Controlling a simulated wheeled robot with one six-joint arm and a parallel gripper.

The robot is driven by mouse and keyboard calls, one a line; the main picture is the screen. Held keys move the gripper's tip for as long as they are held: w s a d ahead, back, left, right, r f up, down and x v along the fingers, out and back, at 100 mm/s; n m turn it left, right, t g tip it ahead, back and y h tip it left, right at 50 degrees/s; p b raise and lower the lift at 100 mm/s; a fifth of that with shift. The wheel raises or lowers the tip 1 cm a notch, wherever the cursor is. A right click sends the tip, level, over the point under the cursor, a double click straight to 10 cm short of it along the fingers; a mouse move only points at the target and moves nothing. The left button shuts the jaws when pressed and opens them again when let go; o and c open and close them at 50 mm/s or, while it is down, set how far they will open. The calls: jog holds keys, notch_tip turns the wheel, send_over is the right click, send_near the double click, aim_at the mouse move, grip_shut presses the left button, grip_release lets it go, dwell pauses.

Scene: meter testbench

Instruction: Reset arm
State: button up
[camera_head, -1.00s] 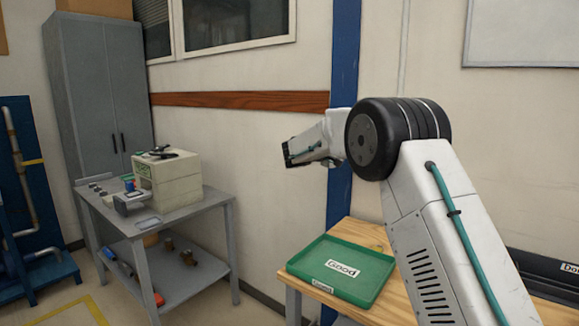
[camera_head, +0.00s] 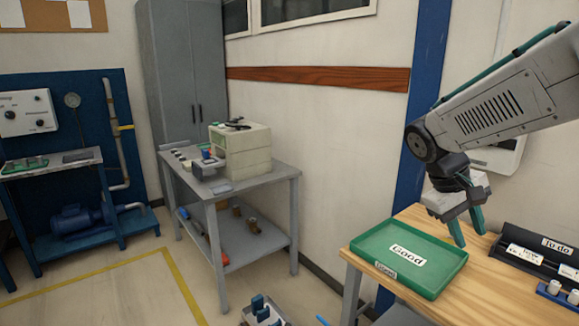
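My gripper (camera_head: 468,228) hangs at the right of the head view, its two teal fingers pointing down. The fingers stand apart with nothing visible between them. The tray lies on a wooden table (camera_head: 484,284) and looks empty. My arm reaches in from the upper right and bends down at the wrist.
A black "To do" rack (camera_head: 545,262) with white cylindrical parts nearby stands right of the tray. A grey workbench (camera_head: 258,180) with a beige unit (camera_head: 240,150) stands left of centre. A blue test panel (camera_head: 95,215) is at far left. Open floor lies between them.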

jog(key=s+a+m+t+y, duration=0.1)
jog(key=s+a, duration=0.3)
jog(key=s, duration=0.7)
jog(key=s+a+t+y, duration=0.1)
jog(key=s+a+y, duration=0.3)
jog(key=s, duration=0.7)
jog(key=shift+f+m+t, duration=0.3)
jog(key=shift+m+t, duration=0.1)
jog(key=shift+a, duration=0.1)
